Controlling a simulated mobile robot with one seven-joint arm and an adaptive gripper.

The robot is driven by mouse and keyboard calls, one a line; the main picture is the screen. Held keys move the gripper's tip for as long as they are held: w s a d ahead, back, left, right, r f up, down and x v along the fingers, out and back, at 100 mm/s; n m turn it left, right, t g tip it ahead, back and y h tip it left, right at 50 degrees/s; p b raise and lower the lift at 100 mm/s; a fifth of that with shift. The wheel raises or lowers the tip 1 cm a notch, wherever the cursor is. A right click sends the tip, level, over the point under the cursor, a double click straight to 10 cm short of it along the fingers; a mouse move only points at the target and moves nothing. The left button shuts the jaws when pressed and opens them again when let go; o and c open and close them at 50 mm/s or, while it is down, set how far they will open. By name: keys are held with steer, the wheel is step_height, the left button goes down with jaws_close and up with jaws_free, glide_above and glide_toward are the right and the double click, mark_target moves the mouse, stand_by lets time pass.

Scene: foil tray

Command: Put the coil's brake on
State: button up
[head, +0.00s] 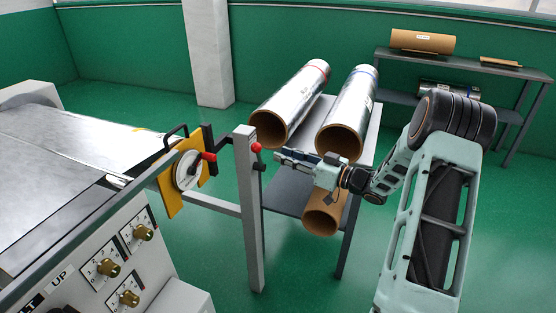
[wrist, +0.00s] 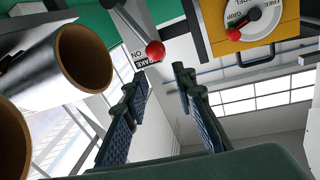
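The brake lever's red ball knob (head: 256,147) sits on the right side of a grey upright post (head: 247,200). In the wrist view the red ball (wrist: 154,50) ends a short black lever, beside a white label (wrist: 140,54) that reads "BRAKE" and "ON". My gripper (head: 279,156) points left at the post, close to the ball. In the wrist view its two fingers (wrist: 160,82) are apart with nothing between them, and the ball appears just past the tips, nearer the left finger. I cannot tell whether they touch.
A yellow plate (head: 169,193) with a white dial and red-knobbed handle (head: 209,156) stands left of the post; "FREE" and "GRIP" show on it in the wrist view. Two foil rolls (head: 291,102) (head: 350,112) lie on a rack behind my gripper. A control panel (head: 118,262) is at lower left.

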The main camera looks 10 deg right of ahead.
mark_target(256, 152)
steer(key=a+m+t+b, duration=0.1)
steer(key=a+m+b, duration=0.1)
steer(key=a+m+t+b, duration=0.2)
steer(key=a+r+m+t+b, duration=0.1)
steer(key=a+m+b, duration=0.1)
steer(key=a, duration=0.1)
steer(key=shift+w, duration=0.25)
jaws_close()
steer(key=s+a+f+m+t+h+b, duration=0.35)
steer(key=s+f+m+h+b, duration=0.55)
steer(key=m+h+b, duration=0.7)
steer(key=w+r, duration=0.1)
steer(key=w, duration=0.3)
steer(key=w+d+r+m+y+p, duration=0.1)
steer(key=w+r, duration=0.1)
steer(key=w, duration=0.2)
steer(key=w+d+r+m+t+p, duration=0.1)
steer(key=w+r, duration=0.1)
steer(key=w, duration=0.2)
steer(key=shift+w+d+y, duration=0.15)
steer(key=shift+w+y, duration=0.15)
steer(key=shift+y, duration=0.1)
